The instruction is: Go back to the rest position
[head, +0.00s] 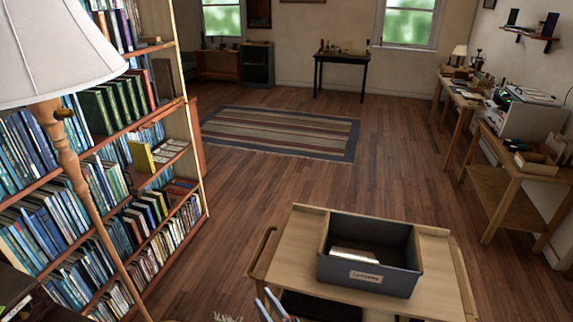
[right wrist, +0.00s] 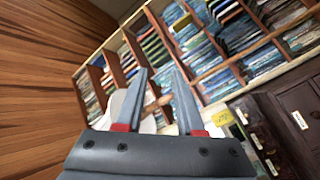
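My right gripper (head: 266,302) shows at the bottom edge of the head view, just left of the wooden cart. In the right wrist view my right gripper (right wrist: 160,72) has its two fingers apart with nothing held between them, and the bookshelf and lamp lie beyond. My left gripper is not in view in either picture.
A wooden cart (head: 290,250) stands close in front with a dark labelled box (head: 395,268) on it. A full bookshelf (head: 190,120) and a floor lamp (head: 68,160) are close on the left. Side tables (head: 490,190) line the right wall. The floor beyond the cart is clear to the striped rug (head: 275,132).

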